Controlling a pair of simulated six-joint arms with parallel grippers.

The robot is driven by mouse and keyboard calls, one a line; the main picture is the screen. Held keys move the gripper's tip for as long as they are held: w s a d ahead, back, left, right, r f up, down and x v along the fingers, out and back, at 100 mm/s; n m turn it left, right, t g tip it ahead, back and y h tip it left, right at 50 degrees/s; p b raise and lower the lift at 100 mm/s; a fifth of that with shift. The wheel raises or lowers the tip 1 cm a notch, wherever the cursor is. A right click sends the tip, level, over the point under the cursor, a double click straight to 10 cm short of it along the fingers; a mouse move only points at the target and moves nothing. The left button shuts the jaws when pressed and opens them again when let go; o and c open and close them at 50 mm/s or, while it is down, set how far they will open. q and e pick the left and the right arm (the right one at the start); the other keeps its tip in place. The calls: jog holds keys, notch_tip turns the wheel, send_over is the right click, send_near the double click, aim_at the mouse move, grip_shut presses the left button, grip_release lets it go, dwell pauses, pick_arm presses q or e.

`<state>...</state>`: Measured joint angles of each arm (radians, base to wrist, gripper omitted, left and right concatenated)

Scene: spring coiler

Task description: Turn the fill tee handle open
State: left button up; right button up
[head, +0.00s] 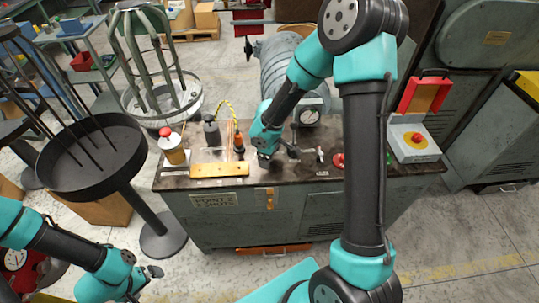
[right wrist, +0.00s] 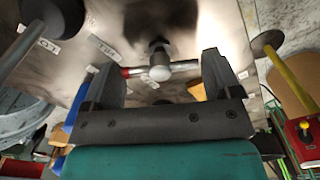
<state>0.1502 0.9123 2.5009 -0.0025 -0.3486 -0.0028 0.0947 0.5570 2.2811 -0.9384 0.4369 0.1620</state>
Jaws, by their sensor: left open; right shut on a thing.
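The fill tee handle (right wrist: 160,72) is a metal crossbar on a round hub, with a red tip at its left end in the right wrist view. A label reading FILL (right wrist: 103,46) lies beside it on the metal top. My right gripper (right wrist: 163,82) is shut on the handle, with one finger at each end of the crossbar. In the head view my right gripper (head: 267,158) is low over the bench top, and it hides the handle there. My left gripper (head: 150,283) is open and empty at the lower left, away from the bench.
The bench (head: 225,222) carries a yellow bar (head: 220,170), a red-capped bottle (head: 173,148), a gauge (head: 309,116), a small pale tee (head: 320,154) and a red emergency button (head: 417,138). A round black stand (head: 92,187) is left of the bench. Floor in front is partly clear.

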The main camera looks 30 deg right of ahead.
jog(key=shift+m, duration=1.7)
jog(key=o, duration=0.8)
jog(key=shift+c, duration=0.2)
notch_tip(320, 180, up, 18)
jog(key=shift+f, duration=0.25)
jog(key=shift+f, duration=0.1)
